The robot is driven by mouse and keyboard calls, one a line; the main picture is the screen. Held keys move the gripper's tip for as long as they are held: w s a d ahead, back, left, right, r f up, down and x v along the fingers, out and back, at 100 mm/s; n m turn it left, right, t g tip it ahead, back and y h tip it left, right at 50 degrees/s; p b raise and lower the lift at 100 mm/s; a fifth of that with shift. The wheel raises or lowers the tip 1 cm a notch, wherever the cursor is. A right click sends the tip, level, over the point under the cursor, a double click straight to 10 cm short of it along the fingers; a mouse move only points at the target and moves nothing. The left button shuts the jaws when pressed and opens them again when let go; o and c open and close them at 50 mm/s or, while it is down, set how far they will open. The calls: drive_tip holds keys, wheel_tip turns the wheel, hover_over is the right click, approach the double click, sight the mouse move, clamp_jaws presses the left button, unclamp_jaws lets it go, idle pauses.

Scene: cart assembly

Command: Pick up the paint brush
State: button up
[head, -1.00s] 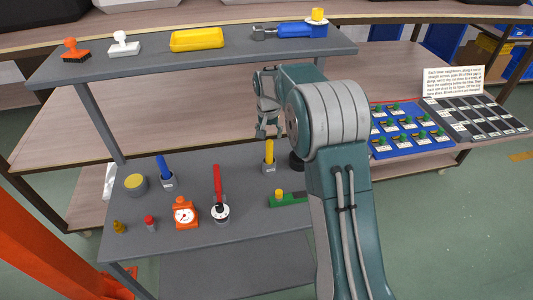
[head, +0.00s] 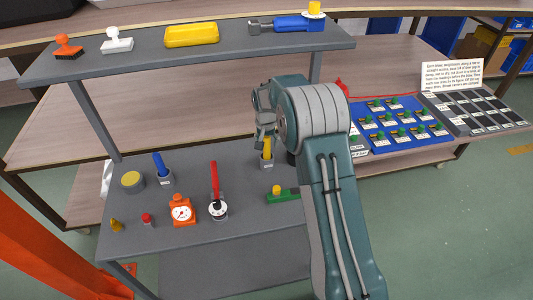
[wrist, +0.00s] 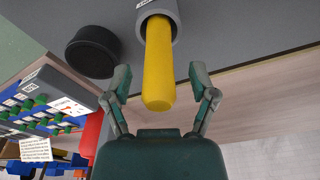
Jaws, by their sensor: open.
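A yellow handle (head: 267,148) stands upright in a grey holder (head: 266,165) on the cart's lower shelf. It may be the paint brush; no bristles show, and its lower end is hidden in the holder. My gripper (head: 265,130) is open just above and around the top of this handle. In the wrist view, the yellow handle (wrist: 158,65) points between the two spread fingers (wrist: 160,85), with a gap on both sides. The holder (wrist: 162,15) shows at the top of that view.
A black round part (wrist: 93,52) stands close beside the holder. A blue handle (head: 160,163) and a red handle (head: 214,180) stand in holders to the left. An orange gauge (head: 182,210) and a green block with a yellow knob (head: 283,195) are nearby. The upper shelf (head: 225,50) lies behind.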

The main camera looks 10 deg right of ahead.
clamp_jaws()
drive_tip(key=shift+r, duration=0.15)
